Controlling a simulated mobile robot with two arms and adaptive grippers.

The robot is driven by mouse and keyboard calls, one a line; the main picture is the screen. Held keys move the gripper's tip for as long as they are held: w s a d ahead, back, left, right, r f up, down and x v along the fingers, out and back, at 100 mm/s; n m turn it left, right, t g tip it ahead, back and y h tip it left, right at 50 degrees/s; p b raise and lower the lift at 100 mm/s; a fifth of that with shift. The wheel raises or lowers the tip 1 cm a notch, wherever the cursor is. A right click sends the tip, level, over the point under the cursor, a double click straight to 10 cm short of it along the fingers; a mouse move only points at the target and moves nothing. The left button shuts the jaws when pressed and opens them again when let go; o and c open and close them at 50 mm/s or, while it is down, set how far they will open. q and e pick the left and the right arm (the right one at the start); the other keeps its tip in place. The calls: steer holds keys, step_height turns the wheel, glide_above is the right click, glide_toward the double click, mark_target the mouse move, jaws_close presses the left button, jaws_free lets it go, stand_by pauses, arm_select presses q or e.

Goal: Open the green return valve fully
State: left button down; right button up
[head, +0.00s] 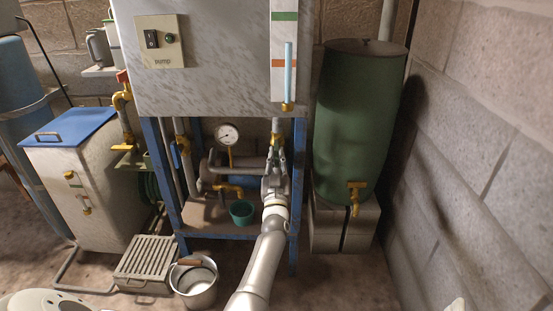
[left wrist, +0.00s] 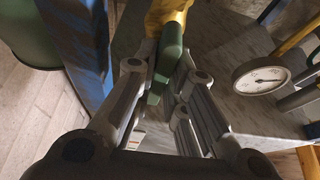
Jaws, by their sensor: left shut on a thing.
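The green return valve shows in the left wrist view as a green lever handle (left wrist: 167,62) on a brass body (left wrist: 170,12) at the top. My left gripper (left wrist: 160,88) is shut on this green handle, with a finger on each side of it. In the head view my left gripper (head: 276,156) reaches in under the grey tank, near its right blue leg. There the green handle is hidden by the gripper, and I cannot tell its angle to the pipe.
A pressure gauge (head: 228,134) stands left of the gripper; a teal cup (head: 241,212) sits on the shelf below. A blue frame leg (head: 299,190) and a green barrel (head: 358,130) are close on the right. A metal bucket (head: 194,284) stands on the floor.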

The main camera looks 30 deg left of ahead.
arm_select(q)
steer(key=shift+f, duration=0.1)
steer(key=c, duration=1.5)
jaws_free()
steer(key=shift+v, duration=3.8)
